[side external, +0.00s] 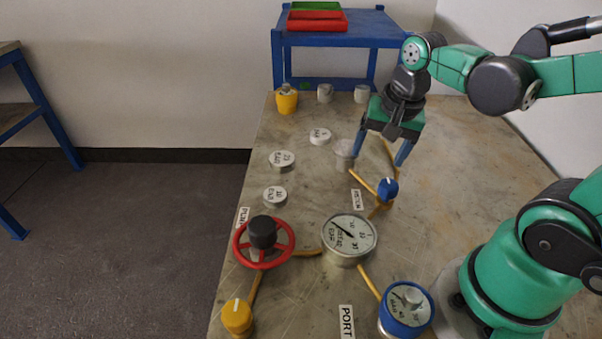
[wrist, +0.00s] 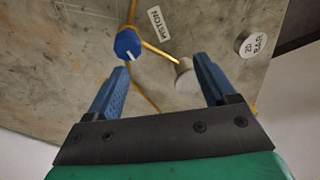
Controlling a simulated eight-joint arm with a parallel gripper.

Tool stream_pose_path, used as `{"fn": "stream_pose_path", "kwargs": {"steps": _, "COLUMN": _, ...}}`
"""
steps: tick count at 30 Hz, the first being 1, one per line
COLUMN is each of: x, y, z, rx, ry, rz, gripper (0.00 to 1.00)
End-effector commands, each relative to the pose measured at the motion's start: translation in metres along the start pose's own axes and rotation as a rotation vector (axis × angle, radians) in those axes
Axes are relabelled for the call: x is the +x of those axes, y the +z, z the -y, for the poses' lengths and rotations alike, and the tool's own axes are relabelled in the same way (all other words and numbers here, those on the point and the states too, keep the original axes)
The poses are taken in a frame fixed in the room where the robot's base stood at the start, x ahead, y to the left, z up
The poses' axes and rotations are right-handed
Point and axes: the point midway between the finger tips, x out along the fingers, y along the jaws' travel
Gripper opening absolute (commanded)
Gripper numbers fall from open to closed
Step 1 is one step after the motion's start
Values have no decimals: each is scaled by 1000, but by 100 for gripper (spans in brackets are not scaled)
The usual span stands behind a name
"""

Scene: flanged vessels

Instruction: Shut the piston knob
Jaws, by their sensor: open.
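The piston knob (side external: 388,188) is a small blue knob with a white mark, standing on yellow piping on the table. The "PISTON" label (side external: 356,199) lies to its left. The knob (wrist: 127,43) also shows in the wrist view, with its white mark toward the lower right edge and the label (wrist: 160,22) above right. My gripper (side external: 380,158) is open and empty, pointing down above the table, farther back than the knob. In the wrist view my fingers (wrist: 161,65) are wide apart; the knob is just beyond the left fingertip, not between them.
A grey cylinder (side external: 345,153) stands near my left finger; it shows between the fingers (wrist: 186,77). A pressure gauge (side external: 349,238), red handwheel (side external: 263,242), blue gauge (side external: 407,307) and yellow knob (side external: 237,317) stand nearer the front. Bare table (side external: 450,150) lies right.

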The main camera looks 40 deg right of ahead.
Motion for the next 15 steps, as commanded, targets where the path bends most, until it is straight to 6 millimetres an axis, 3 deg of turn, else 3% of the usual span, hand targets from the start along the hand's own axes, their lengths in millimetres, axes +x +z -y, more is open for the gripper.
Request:
{"fn": "stream_pose_path", "kwargs": {"steps": 3, "x": 9, "y": -8, "z": -19, "rx": 324, "ry": 108, "rz": 74, "gripper": 78}}
{"fn": "stream_pose_path", "kwargs": {"steps": 6, "x": 12, "y": -10, "z": -29, "rx": 485, "ry": 167, "rz": 106, "gripper": 78}}
{"fn": "stream_pose_path", "kwargs": {"steps": 15, "x": 31, "y": -8, "z": -35, "rx": 548, "ry": 191, "rz": 117, "gripper": 78}}
